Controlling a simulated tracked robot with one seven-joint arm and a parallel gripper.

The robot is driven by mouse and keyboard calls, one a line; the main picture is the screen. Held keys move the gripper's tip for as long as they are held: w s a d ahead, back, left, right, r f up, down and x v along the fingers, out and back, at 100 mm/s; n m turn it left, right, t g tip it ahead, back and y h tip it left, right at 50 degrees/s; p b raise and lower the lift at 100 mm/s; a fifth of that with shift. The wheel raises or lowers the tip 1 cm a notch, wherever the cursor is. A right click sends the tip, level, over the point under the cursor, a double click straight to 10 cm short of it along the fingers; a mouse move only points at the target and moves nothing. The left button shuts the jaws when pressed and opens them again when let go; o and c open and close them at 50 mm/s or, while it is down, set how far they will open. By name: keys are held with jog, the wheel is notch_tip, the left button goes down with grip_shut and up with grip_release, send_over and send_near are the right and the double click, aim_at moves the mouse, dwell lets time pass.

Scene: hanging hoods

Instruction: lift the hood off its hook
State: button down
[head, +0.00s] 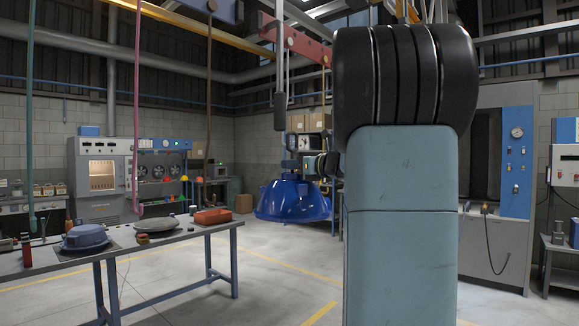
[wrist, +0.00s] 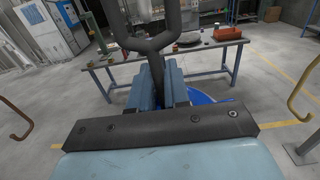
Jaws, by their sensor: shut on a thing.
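The blue hood (head: 292,201) hangs in the air, open side down, right of the table in the head view. In the wrist view only part of its blue rim (wrist: 207,97) shows behind my fingers. My gripper (head: 304,161) is above the hood. In the wrist view its fingers (wrist: 158,88) are shut on the dark stem of a forked loop (wrist: 153,42) on top of the hood. A grey hanging rod (head: 280,62) with a dark lower end comes down just above and left of the gripper. I cannot tell whether the loop touches a hook.
Teal (head: 30,120), pink (head: 136,120) and brown (head: 210,100) hooks hang at the left. A metal table (head: 180,236) holds a blue lidded vessel (head: 86,237), a grey disc (head: 152,224) and an orange tray (head: 212,216). The floor below the hood looks clear.

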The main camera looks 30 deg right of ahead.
jog(key=shift+s+d, duration=0.25)
jog(key=shift+s, duration=0.55)
jog(key=v, duration=1)
jog(key=shift+r, duration=0.3)
